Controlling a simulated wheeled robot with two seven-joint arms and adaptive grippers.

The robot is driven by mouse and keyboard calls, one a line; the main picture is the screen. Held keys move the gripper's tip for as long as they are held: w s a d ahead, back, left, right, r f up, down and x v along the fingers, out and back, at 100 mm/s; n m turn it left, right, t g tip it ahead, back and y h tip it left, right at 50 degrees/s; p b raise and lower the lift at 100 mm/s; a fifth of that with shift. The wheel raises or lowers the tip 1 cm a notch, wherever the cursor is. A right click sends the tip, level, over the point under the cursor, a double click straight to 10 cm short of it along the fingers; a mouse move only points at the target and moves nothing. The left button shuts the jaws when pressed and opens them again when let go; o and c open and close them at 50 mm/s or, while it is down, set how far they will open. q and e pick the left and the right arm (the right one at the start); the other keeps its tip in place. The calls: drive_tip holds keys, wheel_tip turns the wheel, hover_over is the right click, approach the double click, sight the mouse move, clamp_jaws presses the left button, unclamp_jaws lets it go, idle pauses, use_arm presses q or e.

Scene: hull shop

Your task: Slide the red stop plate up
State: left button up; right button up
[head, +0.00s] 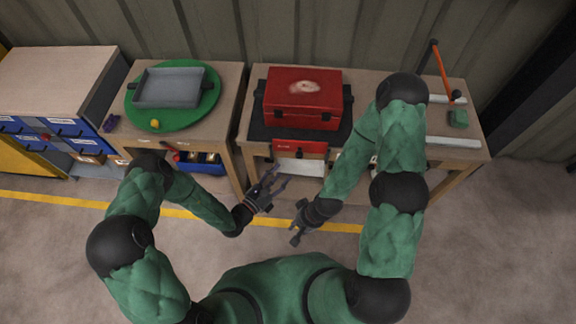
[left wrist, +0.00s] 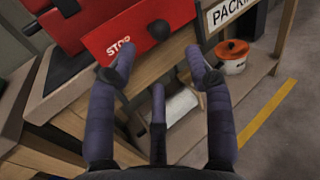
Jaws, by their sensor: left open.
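The red stop plate (head: 300,147) is at the front of the table, below the red toolbox. In the left wrist view the plate (left wrist: 120,32) shows white STOP lettering and a dark round knob (left wrist: 158,28). My left gripper (head: 279,179) is open and empty, in front of and below the plate. In the left wrist view its fingers (left wrist: 158,62) are spread, with the knob beyond and above the gap between them; they appear apart from it. My right gripper (head: 298,236) is lower and nearer my body, away from the plate; its finger state is unclear.
A red toolbox (head: 304,92) stands on a dark mat. A PACKING sign (left wrist: 229,9) is beside the plate, with an orange-and-white pot (left wrist: 233,56) on a lower shelf. A grey tray (head: 170,87) sits on a green disc at left. The floor in front is open.

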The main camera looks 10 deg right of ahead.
use_arm(q)
drive_tip(key=shift+v, duration=1.15)
